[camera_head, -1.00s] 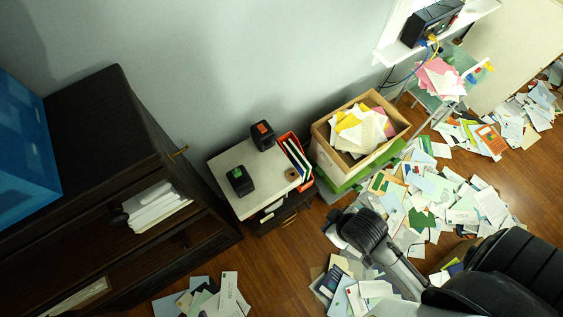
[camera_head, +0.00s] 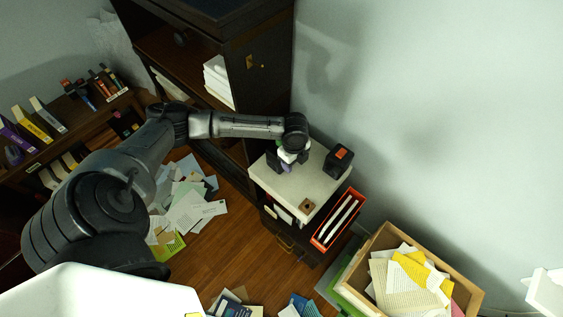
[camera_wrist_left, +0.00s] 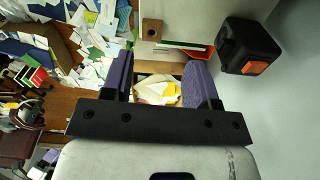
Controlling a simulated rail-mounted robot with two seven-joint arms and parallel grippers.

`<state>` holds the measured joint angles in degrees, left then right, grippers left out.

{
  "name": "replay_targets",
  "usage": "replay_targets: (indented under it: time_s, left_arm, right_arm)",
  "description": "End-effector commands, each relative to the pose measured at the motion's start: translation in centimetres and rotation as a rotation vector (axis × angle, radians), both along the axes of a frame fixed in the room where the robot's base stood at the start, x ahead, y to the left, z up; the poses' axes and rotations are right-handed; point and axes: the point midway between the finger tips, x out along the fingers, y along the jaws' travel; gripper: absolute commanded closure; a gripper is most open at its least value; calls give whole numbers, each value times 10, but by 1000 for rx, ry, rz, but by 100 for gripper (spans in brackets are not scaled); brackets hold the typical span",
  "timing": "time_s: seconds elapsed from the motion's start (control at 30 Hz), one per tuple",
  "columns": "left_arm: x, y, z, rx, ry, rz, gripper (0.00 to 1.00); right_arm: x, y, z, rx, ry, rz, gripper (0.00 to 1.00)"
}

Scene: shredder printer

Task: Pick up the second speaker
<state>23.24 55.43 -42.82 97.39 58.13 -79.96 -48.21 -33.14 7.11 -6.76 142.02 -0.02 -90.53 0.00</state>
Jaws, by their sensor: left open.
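A black speaker with an orange patch (camera_head: 339,160) stands on the pale top of a small cabinet (camera_head: 320,168), near the wall. The speaker also shows at the upper right of the left wrist view (camera_wrist_left: 248,46), to the right of my fingers and apart from them. My left gripper (camera_head: 288,161) is over the cabinet top, left of this speaker. In the left wrist view its purple fingers (camera_wrist_left: 158,76) are open with nothing held between them. The green-marked speaker is not clearly visible; the gripper may hide it. My right gripper is out of view.
A small brown block (camera_head: 306,205) sits on the cabinet's front corner. A red-orange file holder (camera_head: 338,218) stands beside the cabinet, and a wooden box of papers (camera_head: 382,241) beyond it. A dark shelf (camera_head: 255,60) stands behind; papers (camera_head: 190,208) litter the floor.

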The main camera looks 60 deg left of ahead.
Motion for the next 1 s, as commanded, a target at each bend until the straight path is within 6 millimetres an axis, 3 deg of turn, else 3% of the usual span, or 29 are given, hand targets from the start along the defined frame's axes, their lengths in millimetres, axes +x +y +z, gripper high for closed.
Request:
replay_targets:
  time_s: [0.03, 0.1, 0.2, 0.33, 0.47, 0.8, 1.0]
  left_arm:
    - [10, 32, 1, 24, 3, 11, 46]
    - [18, 64, 10, 32, 8, 18, 46]
    - [24, 100, 23, 37, 7, 34, 46]
    - [26, 128, 34, 37, 6, 52, 46]
    - [27, 139, 28, 33, 5, 60, 46]
    - [27, 140, -26, 33, 5, 60, 46]
    - [27, 139, -43, 33, 4, 60, 46]
  right_arm:
    - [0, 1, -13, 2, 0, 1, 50]
    - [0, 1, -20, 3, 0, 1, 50]
    - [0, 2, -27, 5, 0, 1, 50]
    - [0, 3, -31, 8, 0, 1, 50]
    - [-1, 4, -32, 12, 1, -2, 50]
    - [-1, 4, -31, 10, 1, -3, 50]
    - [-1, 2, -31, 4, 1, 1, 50]
